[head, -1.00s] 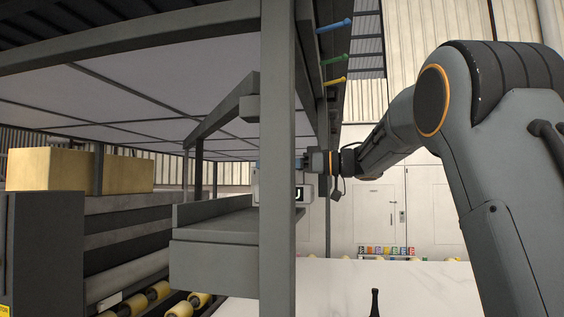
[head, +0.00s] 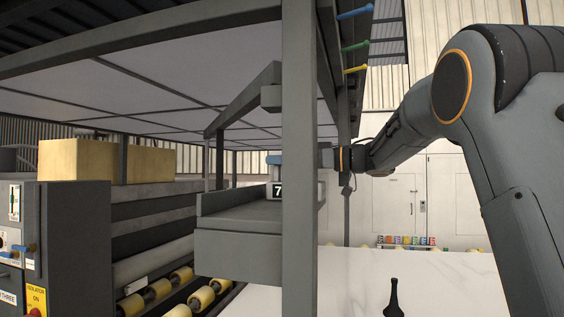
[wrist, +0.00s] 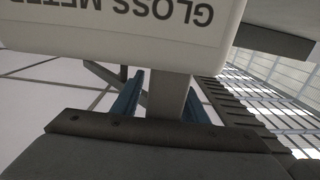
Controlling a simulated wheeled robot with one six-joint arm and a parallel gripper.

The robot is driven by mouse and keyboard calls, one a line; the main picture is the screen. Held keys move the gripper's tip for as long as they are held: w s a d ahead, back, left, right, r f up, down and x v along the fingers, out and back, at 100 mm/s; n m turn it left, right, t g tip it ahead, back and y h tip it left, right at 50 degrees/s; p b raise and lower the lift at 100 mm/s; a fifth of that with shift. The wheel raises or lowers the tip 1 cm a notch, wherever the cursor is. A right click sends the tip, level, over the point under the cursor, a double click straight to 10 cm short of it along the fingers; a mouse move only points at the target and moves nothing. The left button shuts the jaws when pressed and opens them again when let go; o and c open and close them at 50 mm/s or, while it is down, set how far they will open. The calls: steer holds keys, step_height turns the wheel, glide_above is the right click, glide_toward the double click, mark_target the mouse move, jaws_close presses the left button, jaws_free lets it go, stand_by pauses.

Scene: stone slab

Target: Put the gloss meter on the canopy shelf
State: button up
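The gloss meter (head: 269,192) is a pale box with a dark display, partly hidden behind the grey post in the head view. It fills the top of the wrist view (wrist: 120,25), its lettering upside down. My gripper (head: 274,160) has blue fingers, on either side of the meter's grey handle in the wrist view (wrist: 167,95); it is shut on that handle. The canopy shelf (head: 238,245) is a grey ledge with a raised left side, under the canopy. The meter is at the shelf's right part, at about surface height; the post hides whether it touches.
The upright post (head: 299,150) stands in front of the meter. A slanted brace (head: 240,100) hangs over the shelf. Yellow blocks (head: 105,160) and rollers (head: 160,288) are at left.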

steer(key=shift+s+d+f+b, duration=0.1)
steer(key=shift+d+b, duration=0.25)
steer(key=shift+d, duration=0.1)
steer(key=b+v, duration=0.3)
steer(key=v, duration=0.3)
steer(key=shift+s+d, duration=0.15)
steer(key=shift+d, duration=0.25)
steer(key=p+x, duration=0.1)
steer(key=x, duration=0.1)
steer(key=p+x, duration=0.1)
steer(key=x, duration=0.2)
steer(key=r+p+x, duration=0.1)
steer(key=p+x, duration=0.1)
steer(key=x, duration=0.1)
steer(key=shift+s+r, duration=0.1)
steer(key=shift+r+b+v, duration=0.2)
steer(key=shift+b+v, duration=0.15)
steer(key=shift+v, duration=0.6)
steer(key=shift+r+b+v, duration=0.15)
steer(key=shift+b+v, duration=0.15)
steer(key=shift+v, duration=0.7)
steer(key=shift+a, duration=0.15)
